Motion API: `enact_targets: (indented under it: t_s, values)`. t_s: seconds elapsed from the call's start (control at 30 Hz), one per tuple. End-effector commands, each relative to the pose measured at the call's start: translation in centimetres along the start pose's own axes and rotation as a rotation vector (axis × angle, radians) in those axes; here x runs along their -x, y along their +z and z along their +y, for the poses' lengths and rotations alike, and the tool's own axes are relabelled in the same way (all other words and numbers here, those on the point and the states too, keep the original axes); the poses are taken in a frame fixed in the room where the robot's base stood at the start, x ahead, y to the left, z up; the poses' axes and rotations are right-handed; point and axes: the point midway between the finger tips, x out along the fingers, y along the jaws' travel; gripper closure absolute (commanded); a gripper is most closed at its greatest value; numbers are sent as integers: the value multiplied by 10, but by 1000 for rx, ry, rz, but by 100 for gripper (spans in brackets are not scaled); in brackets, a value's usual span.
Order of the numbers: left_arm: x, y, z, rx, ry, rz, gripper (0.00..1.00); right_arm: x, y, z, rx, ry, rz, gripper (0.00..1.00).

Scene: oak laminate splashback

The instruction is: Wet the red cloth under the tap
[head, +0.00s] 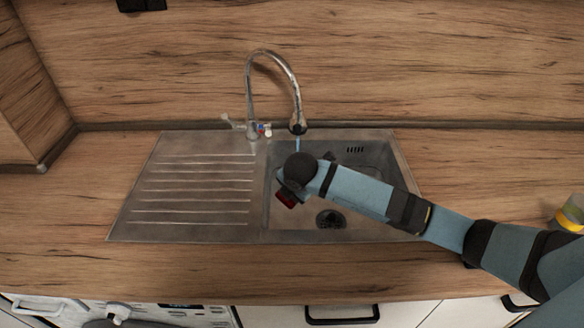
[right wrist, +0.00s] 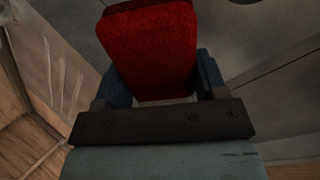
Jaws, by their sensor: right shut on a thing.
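The red cloth (right wrist: 148,50) is held between the fingers of my right gripper (right wrist: 158,85), which is shut on it. In the head view a small part of the cloth (head: 286,198) shows below my right wrist, inside the sink basin (head: 375,160); the wrist hides most of the gripper. The chrome tap (head: 272,55) arches over the basin. A thin blue stream of water (head: 298,143) runs from its spout down to my right wrist. I cannot tell whether the water touches the cloth. My left gripper is not in view.
A ribbed drainboard (head: 195,190) lies left of the basin. The drain (head: 330,218) is in the basin floor. The wooden worktop (head: 90,190) is clear on the left. A yellow-banded object (head: 570,214) stands at the right edge.

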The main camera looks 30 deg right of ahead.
Motion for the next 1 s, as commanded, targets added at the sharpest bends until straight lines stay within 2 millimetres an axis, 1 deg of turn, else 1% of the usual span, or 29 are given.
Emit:
enact_targets:
  t_s: [0.3, 0.8, 1.0]
  values:
    - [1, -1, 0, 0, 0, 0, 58, 3, 0, 0, 0, 0, 0, 58]
    - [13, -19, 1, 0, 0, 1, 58, 48, -12, -14, 1, 1, 0, 58]
    - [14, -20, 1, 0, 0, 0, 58, 59, -15, -19, 0, 0, 0, 58]
